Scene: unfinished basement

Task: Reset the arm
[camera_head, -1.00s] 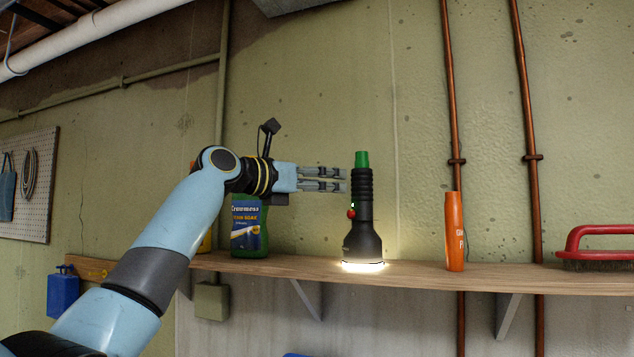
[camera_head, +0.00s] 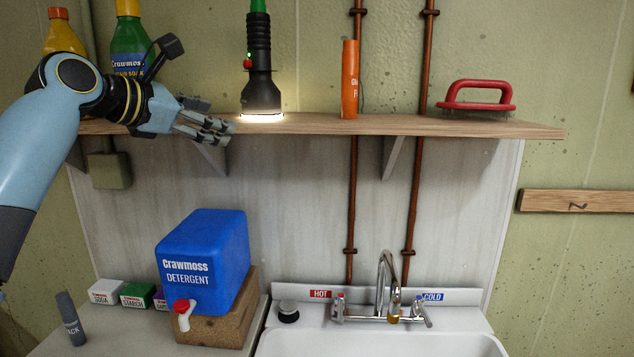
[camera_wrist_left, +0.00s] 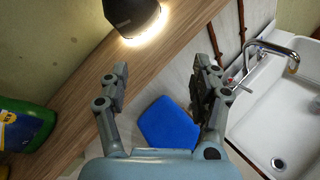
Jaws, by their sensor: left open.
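My left gripper (camera_head: 218,130) is in front of the wooden shelf (camera_head: 420,125), just left of and below the base of the lit black flashlight (camera_head: 260,88). In the left wrist view the gripper (camera_wrist_left: 165,85) is open, with nothing between its fingers. The flashlight stands lens-down on the shelf with a green end and a red button. It also shows at the top of the left wrist view (camera_wrist_left: 132,14). My right gripper is not in view.
A green bottle (camera_head: 130,42) stands behind my left arm. An orange tube (camera_head: 349,80) and a red-handled brush (camera_head: 477,97) stand on the shelf. Below are a blue detergent container (camera_head: 205,255), a faucet (camera_head: 385,280) and a white sink (camera_head: 380,343). Space under the shelf's right half is open.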

